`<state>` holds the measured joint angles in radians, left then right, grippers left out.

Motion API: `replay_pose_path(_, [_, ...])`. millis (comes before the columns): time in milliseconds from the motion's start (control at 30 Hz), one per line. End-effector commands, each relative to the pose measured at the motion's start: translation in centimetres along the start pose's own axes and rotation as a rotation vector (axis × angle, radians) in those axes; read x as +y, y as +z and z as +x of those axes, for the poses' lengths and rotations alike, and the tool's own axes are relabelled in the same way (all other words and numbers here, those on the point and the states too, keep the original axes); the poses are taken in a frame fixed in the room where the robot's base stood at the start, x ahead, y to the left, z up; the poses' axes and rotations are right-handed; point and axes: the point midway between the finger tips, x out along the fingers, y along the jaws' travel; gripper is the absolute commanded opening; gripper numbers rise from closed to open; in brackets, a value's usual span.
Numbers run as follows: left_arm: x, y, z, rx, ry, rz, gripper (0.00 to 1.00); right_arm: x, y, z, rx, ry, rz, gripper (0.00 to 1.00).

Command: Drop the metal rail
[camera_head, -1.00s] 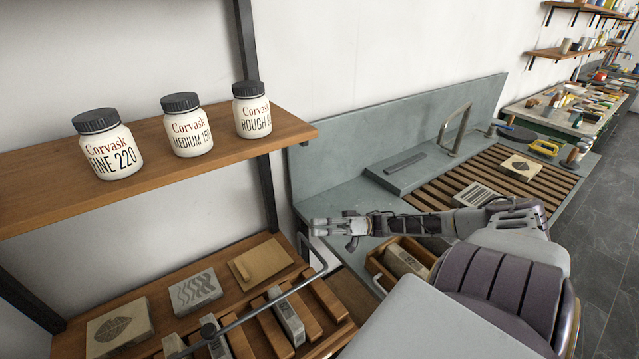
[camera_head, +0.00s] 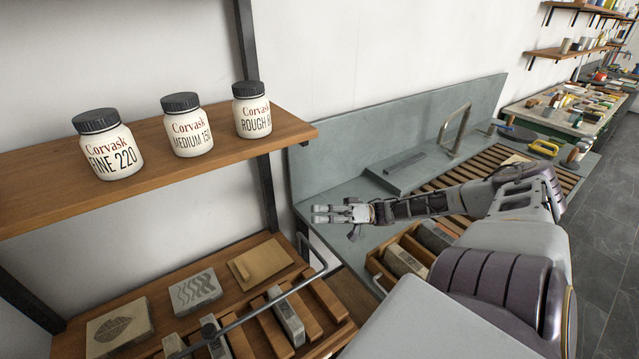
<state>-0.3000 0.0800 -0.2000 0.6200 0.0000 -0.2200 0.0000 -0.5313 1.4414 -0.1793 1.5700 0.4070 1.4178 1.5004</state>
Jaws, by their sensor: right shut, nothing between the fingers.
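My right gripper (camera_head: 316,213) is shut and empty. In the picture it is just above and right of the rail's bent right end, apart from it, in front of the grey sink's left end. My left gripper is not in view.
The rack holds carved blocks (camera_head: 196,291), a tan block (camera_head: 260,262) and stone bars between wooden slats. Three labelled jars (camera_head: 187,128) stand on the upper shelf (camera_head: 60,193). A wooden box (camera_head: 376,268) of stones sits below my right forearm. The grey sink (camera_head: 330,190) has a slatted board.

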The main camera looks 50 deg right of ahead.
Motion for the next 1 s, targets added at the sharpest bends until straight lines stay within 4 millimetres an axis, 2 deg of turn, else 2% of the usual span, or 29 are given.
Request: replay_pose_path(1000, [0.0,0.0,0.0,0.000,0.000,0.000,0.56,-1.7,-1.8,1.2,-0.003,-0.007,0.005,0.00])
